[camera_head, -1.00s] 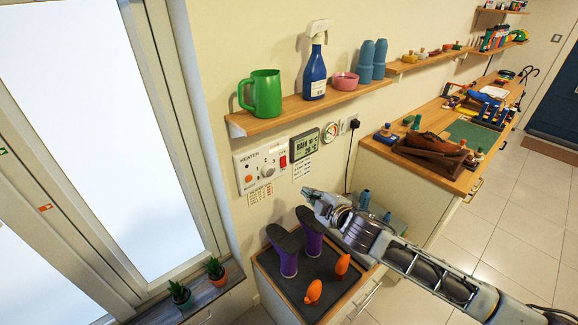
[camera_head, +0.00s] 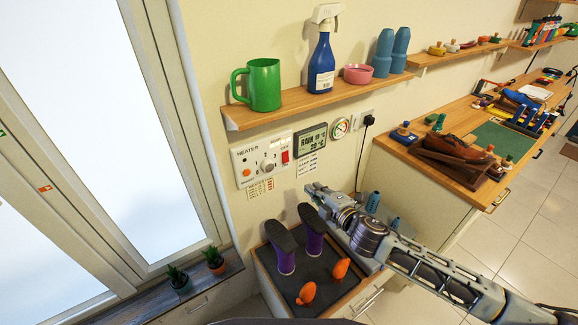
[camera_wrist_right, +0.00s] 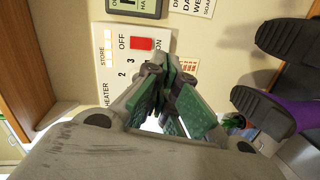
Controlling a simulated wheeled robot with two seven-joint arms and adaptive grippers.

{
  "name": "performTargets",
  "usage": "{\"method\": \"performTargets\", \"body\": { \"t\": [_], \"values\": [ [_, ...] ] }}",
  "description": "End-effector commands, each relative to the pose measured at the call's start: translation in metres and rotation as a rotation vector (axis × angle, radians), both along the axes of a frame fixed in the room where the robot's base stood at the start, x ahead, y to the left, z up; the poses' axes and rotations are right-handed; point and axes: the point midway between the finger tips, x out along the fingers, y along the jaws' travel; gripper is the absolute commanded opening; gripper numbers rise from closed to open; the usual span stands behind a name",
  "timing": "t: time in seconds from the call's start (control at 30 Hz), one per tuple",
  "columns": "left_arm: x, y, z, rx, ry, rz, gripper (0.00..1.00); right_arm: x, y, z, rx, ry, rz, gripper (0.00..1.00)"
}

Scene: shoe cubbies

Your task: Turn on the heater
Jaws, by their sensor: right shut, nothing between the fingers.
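The heater panel (camera_head: 241,159) is a white plate on the wall below the shelf, with a round grey knob (camera_head: 267,166), a red switch (camera_head: 285,157) and an orange round part at its lower left. My right gripper (camera_head: 309,188) is shut and empty, below and to the right of the panel, apart from the switch in the head view. In the right wrist view the closed green-padded fingers (camera_wrist_right: 168,88) overlap the panel (camera_wrist_right: 112,68) and hide the knob. The red switch (camera_wrist_right: 142,43) shows just beyond the fingertips. My left gripper is out of view.
A wall display (camera_head: 311,139) hangs right of the panel. The wooden shelf (camera_head: 240,121) above holds a green jug and a spray bottle.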

Motion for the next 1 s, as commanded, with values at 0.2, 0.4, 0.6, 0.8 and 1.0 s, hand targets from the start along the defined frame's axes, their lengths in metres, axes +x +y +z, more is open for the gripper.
{"method": "performTargets", "body": {
  "t": [0.2,0.4,0.6,0.8,1.0],
  "values": [
    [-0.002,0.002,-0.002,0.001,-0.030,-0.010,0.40,-0.001,0.005,0.007,-0.042,-0.062,0.037,0.00],
    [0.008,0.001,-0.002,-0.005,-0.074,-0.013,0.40,-0.004,0.010,0.011,-0.071,-0.105,0.070,0.00],
    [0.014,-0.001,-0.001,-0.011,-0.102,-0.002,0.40,-0.006,0.013,0.013,-0.092,-0.127,0.091,0.00],
    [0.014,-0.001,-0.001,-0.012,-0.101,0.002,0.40,-0.006,0.013,0.013,-0.100,-0.131,0.092,0.00],
    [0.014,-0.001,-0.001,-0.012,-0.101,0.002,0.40,-0.005,0.013,0.013,-0.099,-0.131,0.092,0.00]
  ]
}}
